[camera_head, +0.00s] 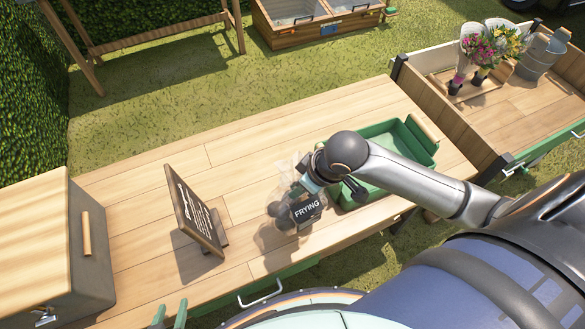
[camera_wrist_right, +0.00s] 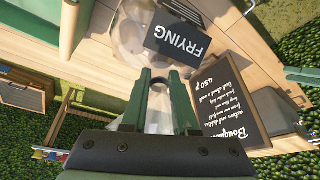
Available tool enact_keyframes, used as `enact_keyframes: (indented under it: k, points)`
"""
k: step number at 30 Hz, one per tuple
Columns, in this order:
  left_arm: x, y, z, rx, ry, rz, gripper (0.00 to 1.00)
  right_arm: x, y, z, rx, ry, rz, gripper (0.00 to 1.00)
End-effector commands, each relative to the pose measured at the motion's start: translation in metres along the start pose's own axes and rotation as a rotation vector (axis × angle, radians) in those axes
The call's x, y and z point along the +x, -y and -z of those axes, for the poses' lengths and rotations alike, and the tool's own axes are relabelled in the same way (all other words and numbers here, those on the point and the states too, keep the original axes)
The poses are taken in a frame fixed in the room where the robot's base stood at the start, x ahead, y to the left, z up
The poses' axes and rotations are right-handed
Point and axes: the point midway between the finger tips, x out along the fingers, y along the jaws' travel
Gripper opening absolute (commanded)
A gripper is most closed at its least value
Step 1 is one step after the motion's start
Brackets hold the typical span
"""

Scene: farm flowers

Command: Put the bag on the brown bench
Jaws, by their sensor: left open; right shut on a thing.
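The bag is clear, with round contents and a black label reading FRYING (camera_head: 307,211); it also shows in the right wrist view (camera_wrist_right: 178,45). My right gripper (camera_wrist_right: 158,82) is shut on the bag's top; in the head view the wrist partly hides the fingers. The bag is over the light wooden table (camera_head: 130,195), beside the green tray; I cannot tell whether it touches the tabletop. My left gripper (camera_head: 169,314) is open and empty at the table's front edge. I cannot tell which wooden piece is the brown bench; a brown wooden stand (camera_head: 155,35) is at the back left.
A black sign board (camera_head: 196,215) stands on the table left of the bag. The green tray (camera_head: 412,142) is to the right. A wooden-topped box (camera_head: 35,230) is at the left.

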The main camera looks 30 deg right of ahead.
Motion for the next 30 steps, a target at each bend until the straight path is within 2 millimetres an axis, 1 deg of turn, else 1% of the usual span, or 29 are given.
enact_keyframes:
  k: [1, 4, 9, 12, 17, 20, 27, 30]
  points:
    - [0.004, 0.0, -0.005, 0.0, 0.001, 0.0, 0.5, 0.005, -0.007, 0.006, -0.07, -0.007, 0.023, 0.0]
    - [0.008, 0.001, -0.009, 0.0, 0.001, 0.0, 0.5, 0.009, -0.015, 0.016, -0.217, -0.01, 0.082, 0.0]
    - [0.014, 0.001, -0.017, 0.0, 0.002, 0.0, 0.5, 0.009, -0.029, 0.034, -0.431, -0.013, 0.172, 0.0]
    - [0.016, 0.001, -0.02, 0.0, 0.003, -0.001, 0.5, 0.006, -0.036, 0.043, -0.522, -0.014, 0.212, 0.0]
    - [0.018, 0.001, -0.021, 0.0, 0.003, -0.001, 0.5, 0.001, -0.041, 0.051, -0.599, -0.012, 0.247, 0.0]
    - [0.019, 0.001, -0.023, 0.0, 0.003, -0.001, 0.5, 0.006, -0.042, 0.05, -0.616, -0.01, 0.258, 0.0]
    - [0.022, 0.001, -0.027, 0.0, 0.004, -0.001, 0.5, 0.044, -0.041, 0.034, -0.619, -0.009, 0.262, 0.0]
    - [0.023, 0.001, -0.027, 0.0, 0.004, -0.001, 0.5, 0.054, -0.042, 0.03, -0.62, -0.01, 0.26, 0.0]
